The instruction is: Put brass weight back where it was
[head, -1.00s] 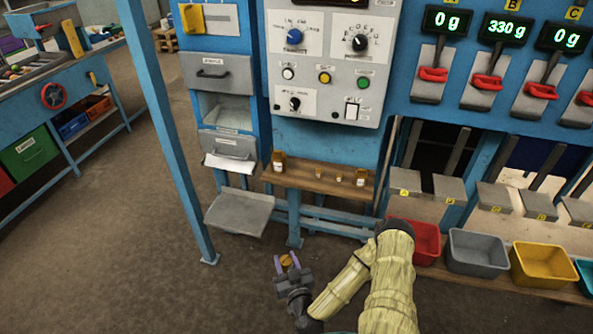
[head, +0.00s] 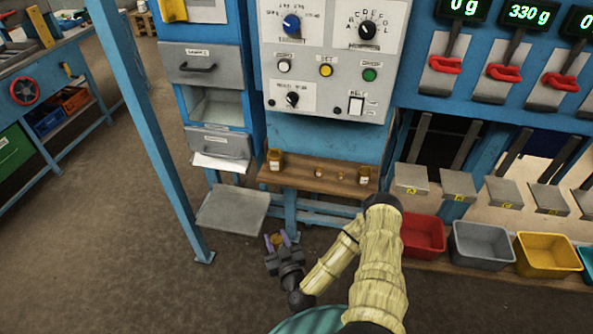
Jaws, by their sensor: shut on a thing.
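My gripper (head: 277,240) is low at the bottom centre of the head view, in front of the machine. Its two purple fingers are shut on a small brass weight (head: 276,239), held over the floor. The wooden shelf (head: 310,178) under the control panel is behind and above it in the picture. Several brass-coloured weights stand on the shelf: a larger one at the left end (head: 275,160), two small ones near the middle (head: 318,172), and a larger one at the right end (head: 364,175).
A grey tray (head: 232,209) sticks out left of the shelf, close to my gripper. A blue post (head: 150,135) stands farther left. Red (head: 423,237), grey (head: 482,245) and yellow (head: 548,255) bins stand at the right below grey scale plates (head: 458,186). The floor at lower left is clear.

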